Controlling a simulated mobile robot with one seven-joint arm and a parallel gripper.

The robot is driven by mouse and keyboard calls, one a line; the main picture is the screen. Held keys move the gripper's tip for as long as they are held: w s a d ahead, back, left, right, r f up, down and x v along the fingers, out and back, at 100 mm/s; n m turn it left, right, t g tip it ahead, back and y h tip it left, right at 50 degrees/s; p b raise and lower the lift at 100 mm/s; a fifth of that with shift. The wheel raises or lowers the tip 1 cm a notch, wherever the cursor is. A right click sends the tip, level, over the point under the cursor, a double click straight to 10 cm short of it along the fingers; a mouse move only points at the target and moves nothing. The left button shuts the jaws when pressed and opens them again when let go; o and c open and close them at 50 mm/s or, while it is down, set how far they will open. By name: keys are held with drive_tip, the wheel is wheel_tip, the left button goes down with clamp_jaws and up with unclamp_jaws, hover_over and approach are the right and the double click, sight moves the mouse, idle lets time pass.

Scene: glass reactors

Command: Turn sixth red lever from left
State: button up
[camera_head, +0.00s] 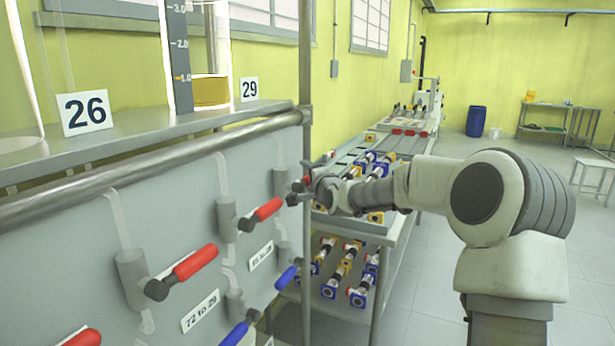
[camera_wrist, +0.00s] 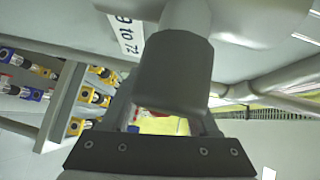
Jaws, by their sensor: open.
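Several red levers with grey hubs run along the grey panel. One is cut off at the lower left (camera_head: 80,338), one is above the "72 to 29" label (camera_head: 190,264), and one is farther right (camera_head: 262,213). My gripper (camera_head: 298,190) is at the far end of the panel, beside another grey valve body (camera_head: 281,182). A small red part shows there, mostly hidden by my gripper. In the wrist view my gripper (camera_wrist: 170,112) is open, and a grey cylindrical valve part (camera_wrist: 175,72) fills the space ahead of its fingers. Whether they touch it is unclear.
A metal rail (camera_head: 150,165) and shelf with plates "26" (camera_head: 85,112) and "29" (camera_head: 249,89) run above the levers. Blue levers (camera_head: 285,278) sit lower. A rack of valve parts (camera_head: 345,260) stands beyond the panel. Open floor lies to the right.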

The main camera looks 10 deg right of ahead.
clamp_jaws()
idle(1.4)
